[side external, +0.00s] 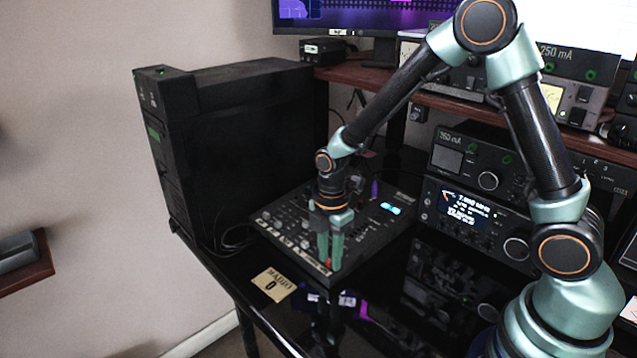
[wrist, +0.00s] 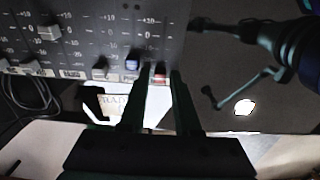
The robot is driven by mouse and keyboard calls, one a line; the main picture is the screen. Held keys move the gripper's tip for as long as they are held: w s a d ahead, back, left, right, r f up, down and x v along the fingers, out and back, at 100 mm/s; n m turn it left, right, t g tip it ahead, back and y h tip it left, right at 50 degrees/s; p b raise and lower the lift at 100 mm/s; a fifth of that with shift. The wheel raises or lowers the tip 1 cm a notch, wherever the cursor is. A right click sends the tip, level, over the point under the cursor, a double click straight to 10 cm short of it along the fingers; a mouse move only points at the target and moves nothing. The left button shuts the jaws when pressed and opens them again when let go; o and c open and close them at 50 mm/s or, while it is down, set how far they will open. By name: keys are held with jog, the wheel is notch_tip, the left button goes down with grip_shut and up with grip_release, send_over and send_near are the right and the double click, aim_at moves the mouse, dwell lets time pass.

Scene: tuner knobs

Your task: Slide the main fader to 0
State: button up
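The dark mixer panel (side external: 375,232) lies on the desk, with rows of knobs and faders. A red fader cap (wrist: 160,78) sits at the panel's front edge, at the low end of its scale. I take it as the main fader; its label is not readable. A "0" mark is printed further up its scale. My gripper (side external: 329,262) points down at this edge. In the wrist view, its two fingers (wrist: 162,72) stand on either side of the red cap, with little room between. I cannot tell whether they touch it.
A black computer case (side external: 235,140) stands behind left, radios (side external: 475,220) to the right.

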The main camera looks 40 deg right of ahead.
grip_shut()
jog(key=shift+r, duration=0.1)
dwell(1.2)
